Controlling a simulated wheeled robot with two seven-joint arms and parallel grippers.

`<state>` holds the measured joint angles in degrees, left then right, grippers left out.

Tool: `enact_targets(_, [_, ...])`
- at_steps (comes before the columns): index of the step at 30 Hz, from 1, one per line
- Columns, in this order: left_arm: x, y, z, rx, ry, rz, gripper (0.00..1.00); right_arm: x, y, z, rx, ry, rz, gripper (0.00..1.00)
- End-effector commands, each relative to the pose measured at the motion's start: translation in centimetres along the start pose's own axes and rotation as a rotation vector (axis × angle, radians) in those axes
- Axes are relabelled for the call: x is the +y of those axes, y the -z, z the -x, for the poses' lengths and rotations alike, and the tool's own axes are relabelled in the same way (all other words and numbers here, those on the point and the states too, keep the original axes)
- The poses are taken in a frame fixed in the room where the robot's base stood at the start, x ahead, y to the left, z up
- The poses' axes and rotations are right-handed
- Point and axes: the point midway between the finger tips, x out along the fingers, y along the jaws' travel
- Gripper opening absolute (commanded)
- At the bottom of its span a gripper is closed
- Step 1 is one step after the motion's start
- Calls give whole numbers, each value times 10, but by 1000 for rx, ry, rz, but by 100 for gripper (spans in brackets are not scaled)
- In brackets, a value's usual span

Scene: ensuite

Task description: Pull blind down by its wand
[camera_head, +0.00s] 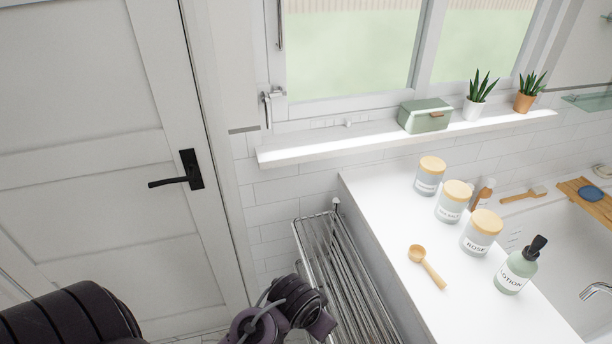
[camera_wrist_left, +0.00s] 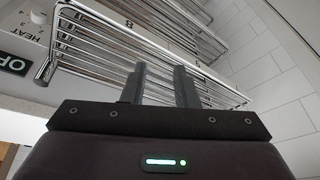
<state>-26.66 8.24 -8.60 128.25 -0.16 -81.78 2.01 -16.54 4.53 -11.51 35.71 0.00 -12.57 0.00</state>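A thin dark rod, which looks like the blind's wand (camera_head: 280,24), hangs at the upper left of the window in the head view. Its top is cut off by the picture edge. A pale ribbed strip (camera_head: 345,5) shows at the top of the glass; I cannot tell whether it is the blind. My left arm reaches the bottom middle of the head view, well below the rod, its fingers not clearly seen there. In the left wrist view my left gripper (camera_wrist_left: 160,72) has its two fingers apart, with nothing between them. My right gripper is not in view.
A metal towel rack (camera_head: 345,275) stands beside my left arm and fills the upper left wrist view. A window sill (camera_head: 380,140) holds a green box (camera_head: 425,116) and two potted plants. A white counter (camera_head: 385,220) carries jars and a lotion bottle (camera_head: 516,267). A door (camera_head: 90,160) is left.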

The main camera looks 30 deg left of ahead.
Motion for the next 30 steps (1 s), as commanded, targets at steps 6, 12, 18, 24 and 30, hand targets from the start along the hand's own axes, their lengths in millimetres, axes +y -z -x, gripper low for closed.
enact_targets(6, [-12, 75, 50, 129, 57, -6, 27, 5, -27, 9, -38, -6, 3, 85])
enact_targets(12, [-25, 144, 84, 251, 126, -1, 27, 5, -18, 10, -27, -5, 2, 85])
enact_targets(18, [-54, 237, 154, 439, 254, 36, 27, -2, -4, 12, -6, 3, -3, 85])
enact_targets(24, [-97, 320, 266, 663, 416, 139, 27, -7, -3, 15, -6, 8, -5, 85])
enact_targets(30, [-147, 366, 400, 892, 568, 305, 27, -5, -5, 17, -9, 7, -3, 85])
